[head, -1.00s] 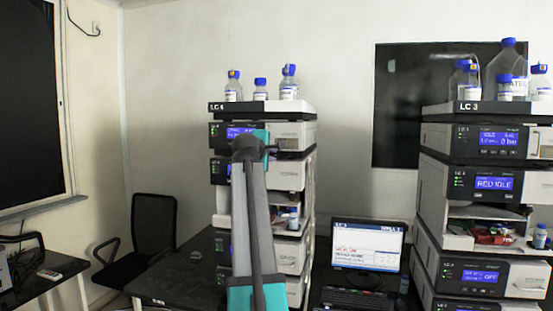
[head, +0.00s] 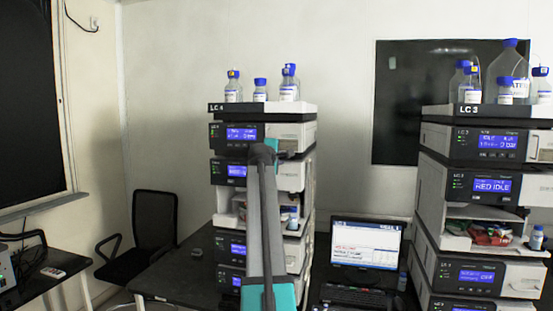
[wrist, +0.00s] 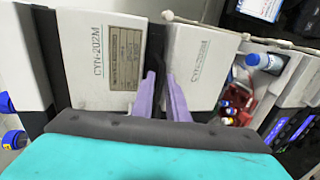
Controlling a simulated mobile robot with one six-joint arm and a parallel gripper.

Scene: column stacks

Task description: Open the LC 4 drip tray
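The LC 4 stack (head: 259,107) stands left of centre in the head view, with modules above and below an open bay. I cannot make out its drip tray for certain. My gripper (wrist: 160,76) is in front of the stack's upper modules. In the wrist view its two purple fingers are a small distance apart, at the dark seam between two white module faces (wrist: 101,50), with nothing clearly held between them. Whether the fingertips touch the stack is unclear. In the head view my arm hides the fingers and part of the stack's front.
Blue-capped bottles (head: 289,88) stand on top of LC 4. A small bottle (wrist: 265,63) and red items (wrist: 240,104) sit in its open bay. A laptop (head: 366,244) stands to the right, then the LC 3 stack (head: 490,108). A black chair (head: 153,222) is at left.

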